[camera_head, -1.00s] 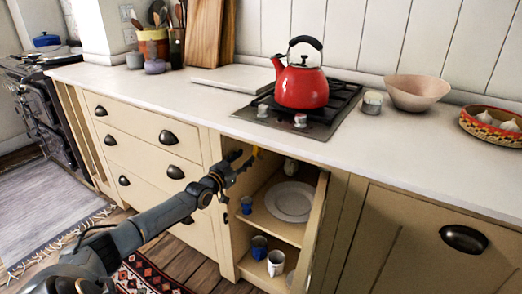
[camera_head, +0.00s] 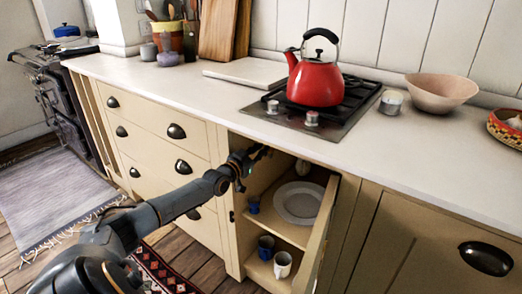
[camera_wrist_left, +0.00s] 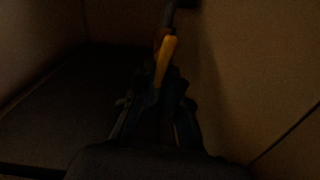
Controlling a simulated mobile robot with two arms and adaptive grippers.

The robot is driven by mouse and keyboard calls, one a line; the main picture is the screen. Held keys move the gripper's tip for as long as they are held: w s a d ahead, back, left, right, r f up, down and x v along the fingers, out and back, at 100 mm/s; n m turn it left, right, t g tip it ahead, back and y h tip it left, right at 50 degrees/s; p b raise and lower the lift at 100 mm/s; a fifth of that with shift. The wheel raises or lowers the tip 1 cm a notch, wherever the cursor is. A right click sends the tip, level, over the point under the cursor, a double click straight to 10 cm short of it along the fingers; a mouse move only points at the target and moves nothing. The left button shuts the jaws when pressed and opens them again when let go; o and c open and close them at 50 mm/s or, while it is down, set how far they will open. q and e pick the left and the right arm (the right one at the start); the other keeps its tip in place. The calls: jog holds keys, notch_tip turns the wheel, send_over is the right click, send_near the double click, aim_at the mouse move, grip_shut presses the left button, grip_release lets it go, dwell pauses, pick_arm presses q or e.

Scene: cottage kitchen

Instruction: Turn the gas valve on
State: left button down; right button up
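The gas valve's yellow handle (camera_wrist_left: 165,58) shows in the dark left wrist view, slanting down from a dark pipe-like part at the top. In the head view it is hidden. My left gripper (camera_head: 258,156) reaches into the top of the open cabinet, under the counter edge. In the left wrist view my left gripper (camera_wrist_left: 160,103) has its dark fingers right at the handle's lower end. It is too dark to tell whether they touch or grip it. My right gripper is in neither view.
The cabinet's open door (camera_head: 318,236) stands right of my gripper. Inside, a plate (camera_head: 298,203) stands on the upper shelf, with mugs (camera_head: 282,264) below. A red kettle (camera_head: 314,84) sits on the hob (camera_head: 348,110) above. Drawers (camera_head: 160,150) are to the left.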

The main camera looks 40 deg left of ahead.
pick_arm(q)
jog(key=shift+n, duration=0.8)
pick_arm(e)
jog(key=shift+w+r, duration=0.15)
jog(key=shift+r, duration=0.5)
pick_arm(q)
jog(key=c, duration=1.4)
grip_release()
jog(key=shift+a, duration=0.1)
jog(key=shift+o, duration=0.3)
jog(key=s+d, duration=0.1)
jog(key=s, duration=1.1)
jog(key=shift+d, duration=0.2)
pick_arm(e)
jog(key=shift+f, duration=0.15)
